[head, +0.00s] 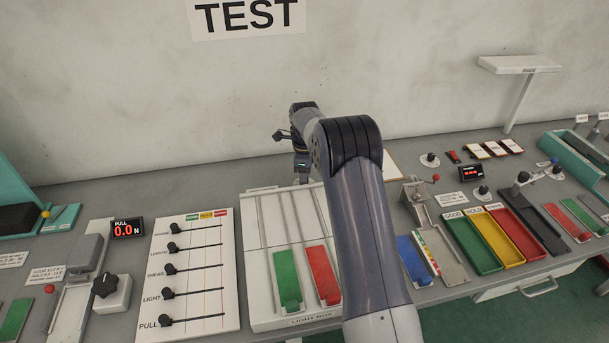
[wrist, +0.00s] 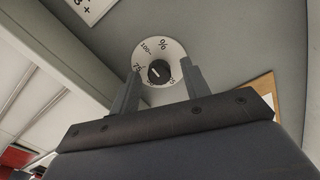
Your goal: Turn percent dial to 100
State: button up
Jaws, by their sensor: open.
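The percent dial shows in the wrist view as a round white plate (wrist: 146,54) with a black knob (wrist: 159,71) at its centre. I can read a % sign, 100 and 75 on the plate; other marks are partly covered by a finger. A small pale mark shows on the knob, but I cannot tell which number it points to. My gripper (wrist: 161,73) is open, with one finger on each side of the knob. I cannot tell whether the fingers touch it. In the head view my gripper (head: 302,170) is at the back of the bench, and my arm hides the dial.
The light box (head: 262,312) with a green strip (head: 286,280) and a red strip (head: 322,275) lies in front of my gripper. A slider panel (head: 187,275) stands left of it. Coloured trays (head: 472,243) lie right of my arm. The wall (head: 400,80) is close behind.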

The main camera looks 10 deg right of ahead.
notch_tip(320, 180, up, 11)
jog(key=shift+b, duration=0.4)
jog(key=shift+f, duration=0.1)
notch_tip(320, 180, down, 11)
jog(key=shift+r+p, duration=0.1)
jog(key=shift+p, duration=0.3)
dwell(0.4)
jog(key=shift+r, duration=0.1)
